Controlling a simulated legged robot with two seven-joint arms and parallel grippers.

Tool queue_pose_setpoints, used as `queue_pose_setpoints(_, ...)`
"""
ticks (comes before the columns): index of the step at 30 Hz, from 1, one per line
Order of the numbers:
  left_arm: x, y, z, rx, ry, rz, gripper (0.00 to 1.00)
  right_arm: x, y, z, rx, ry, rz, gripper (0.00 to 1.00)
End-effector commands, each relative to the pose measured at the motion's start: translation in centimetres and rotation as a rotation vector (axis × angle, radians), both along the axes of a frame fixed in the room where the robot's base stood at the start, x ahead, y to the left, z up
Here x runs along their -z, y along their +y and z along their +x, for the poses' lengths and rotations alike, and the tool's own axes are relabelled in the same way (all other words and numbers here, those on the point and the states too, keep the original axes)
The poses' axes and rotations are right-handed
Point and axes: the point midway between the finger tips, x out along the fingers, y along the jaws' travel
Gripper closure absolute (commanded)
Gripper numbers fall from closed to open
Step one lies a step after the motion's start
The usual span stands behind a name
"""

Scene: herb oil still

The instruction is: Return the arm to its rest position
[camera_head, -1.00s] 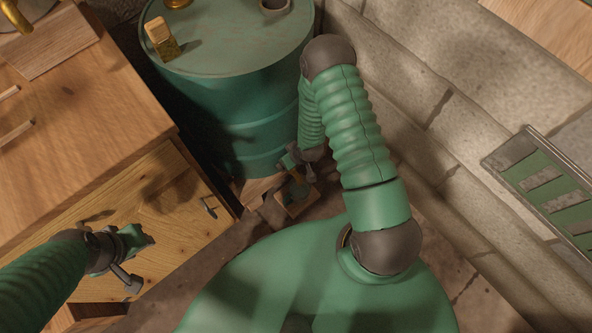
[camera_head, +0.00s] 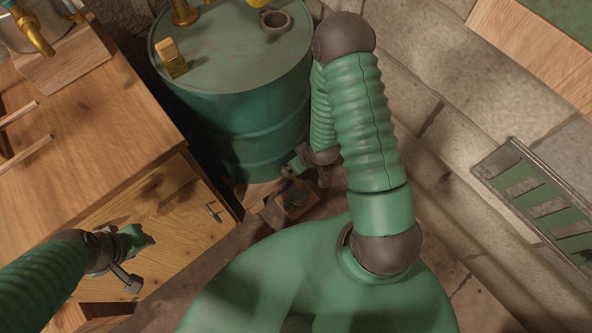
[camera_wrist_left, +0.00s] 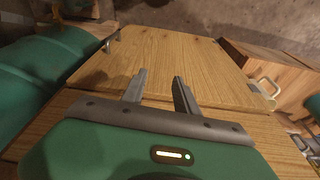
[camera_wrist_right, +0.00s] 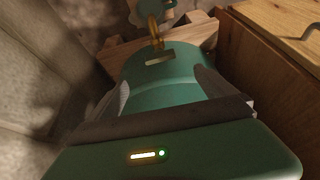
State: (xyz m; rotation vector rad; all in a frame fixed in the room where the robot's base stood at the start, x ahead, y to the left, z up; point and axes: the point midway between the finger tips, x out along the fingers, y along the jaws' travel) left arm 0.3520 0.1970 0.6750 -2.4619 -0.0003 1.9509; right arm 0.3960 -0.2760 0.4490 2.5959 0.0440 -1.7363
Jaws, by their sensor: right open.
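My right arm comes up from my green body and bends over at a dark elbow, with its forearm hanging down beside the green drum (camera_head: 235,125). My right gripper (camera_head: 297,163) is low at the drum's right side. In the right wrist view its jaws (camera_wrist_right: 165,90) stand wide apart, with a green rounded surface beyond them; I cannot tell if they touch it. My left gripper (camera_head: 135,260) hangs in front of the wooden cabinet (camera_head: 90,135). In the left wrist view its fingers (camera_wrist_left: 160,92) are apart with nothing between them.
A brass-and-wood block (camera_head: 172,58) and a small dark cup (camera_head: 275,20) stand on the drum. The cabinet door (camera_head: 165,225) has a metal handle. A stone wall (camera_head: 440,120) runs along the right, with a slatted panel (camera_head: 540,200) beyond it.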

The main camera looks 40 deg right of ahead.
Motion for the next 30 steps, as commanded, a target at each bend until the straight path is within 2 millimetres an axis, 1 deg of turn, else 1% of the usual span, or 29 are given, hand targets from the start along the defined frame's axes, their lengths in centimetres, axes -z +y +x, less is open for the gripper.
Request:
queue_pose_setpoints(1, -1.0, 0.0, 0.0, 0.0, 0.0, 0.0, 0.64, -1.6, -0.1, -0.4, 0.0, -0.002, -0.001, 0.06)
queue_pose_setpoints(4, -1.5, 0.0, 0.0, 0.0, 0.0, 0.0, 0.64, -3.1, -0.1, -1.1, 0.001, -0.001, -0.001, 0.06)
queue_pose_setpoints(6, -1.7, 0.0, 0.0, 0.0, 0.0, 0.0, 0.64, -3.6, -0.1, -1.4, 0.001, -0.001, 0.0, 0.06)
queue_pose_setpoints(9, -1.7, 0.0, 0.0, 0.0, 0.0, 0.0, 0.64, -3.9, -0.1, -1.6, 0.001, 0.0, 0.0, 0.06)
queue_pose_setpoints(12, -1.6, 0.0, 0.0, 0.0, 0.0, 0.0, 0.64, -3.9, -0.1, -1.6, 0.0, 0.0, 0.0, 0.06)
queue_pose_setpoints(14, -1.7, 0.0, 0.0, 0.0, 0.0, 0.0, 0.64, -4.4, 0.0, -1.3, -0.003, 0.003, -0.004, 0.06)
queue_pose_setpoints(17, -1.7, 0.0, 0.0, 0.0, 0.001, 0.0, 0.64, -7.2, 0.3, -0.4, -0.008, 0.018, -0.025, 0.06)
queue_pose_setpoints(19, -1.7, 0.0, 0.0, 0.0, 0.001, 0.0, 0.64, -10.2, 1.0, 0.0, -0.007, 0.039, -0.04, 0.06)
queue_pose_setpoints(21, -1.6, 0.0, 0.0, 0.0, 0.0, 0.0, 0.64, -13.3, 2.0, 0.0, -0.001, 0.063, -0.048, 0.06)
queue_pose_setpoints(24, -1.6, 0.0, 0.0, 0.0, 0.0, 0.0, 0.64, -17.0, 3.6, -0.7, 0.011, 0.093, -0.046, 0.06)
queue_pose_setpoints(26, -1.6, 0.0, 0.0, 0.0, 0.0, 0.0, 0.64, -18.9, 4.5, -1.3, 0.019, 0.107, -0.04, 0.06)
queue_pose_setpoints(27, -1.6, 0.0, 0.0, 0.0, 0.0, 0.0, 0.64, -20.1, 5.2, -1.8, 0.021, 0.116, -0.035, 0.06)
queue_pose_setpoints(30, -1.6, 0.0, 0.0, 0.0, 0.0, 0.0, 0.64, -22.8, 6.8, -3.1, 0.027, 0.137, -0.017, 0.06)
